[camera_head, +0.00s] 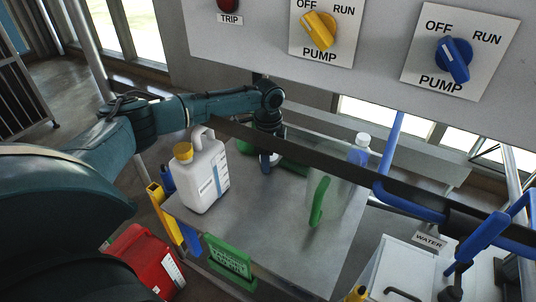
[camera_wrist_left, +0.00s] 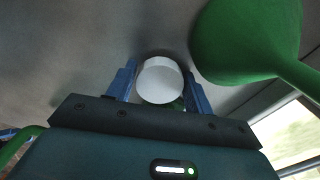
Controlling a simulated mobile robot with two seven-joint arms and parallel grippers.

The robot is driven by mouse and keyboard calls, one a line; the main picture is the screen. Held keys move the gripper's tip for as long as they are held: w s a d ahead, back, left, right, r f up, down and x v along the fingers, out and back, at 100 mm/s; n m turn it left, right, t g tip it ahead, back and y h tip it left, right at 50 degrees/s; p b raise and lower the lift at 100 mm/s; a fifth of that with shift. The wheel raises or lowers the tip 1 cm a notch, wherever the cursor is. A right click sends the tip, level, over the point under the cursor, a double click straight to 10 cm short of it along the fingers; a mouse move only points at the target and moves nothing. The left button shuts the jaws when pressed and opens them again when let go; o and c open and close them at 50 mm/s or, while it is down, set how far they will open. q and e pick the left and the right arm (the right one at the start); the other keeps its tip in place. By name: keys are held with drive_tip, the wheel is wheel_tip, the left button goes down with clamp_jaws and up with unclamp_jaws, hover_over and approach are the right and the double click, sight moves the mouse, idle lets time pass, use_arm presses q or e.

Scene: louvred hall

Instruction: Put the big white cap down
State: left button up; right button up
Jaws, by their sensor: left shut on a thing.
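The big white cap (camera_wrist_left: 160,80) is between the blue fingers of my left gripper (camera_wrist_left: 161,88) in the left wrist view. The fingers are shut on its sides, and its round white face shows. In the head view my left gripper (camera_head: 267,163) points down over the grey table (camera_head: 270,225), behind the white jug. The cap is mostly hidden there. I cannot tell whether it touches the table. My right gripper is not in view.
A green funnel (camera_wrist_left: 245,40) is close beside the left gripper. A white jug with a yellow cap (camera_head: 202,175), a clear container with a green handle (camera_head: 319,201) and a white-capped bottle (camera_head: 359,150) stand on the table. A dark rail (camera_head: 330,168) crosses above. The front middle of the table is clear.

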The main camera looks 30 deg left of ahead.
use_arm(q)
drive_tip(key=o, duration=1)
drive_tip(key=shift+s+f, duration=0.2)
drive_tip(key=shift+f, duration=0.25)
drive_tip(key=o, duration=0.4)
drive_tip(key=shift+d+f, duration=0.15)
drive_tip(key=r, duration=0.9)
drive_tip(key=shift+w+r, duration=0.1)
drive_tip(key=shift+w, duration=0.1)
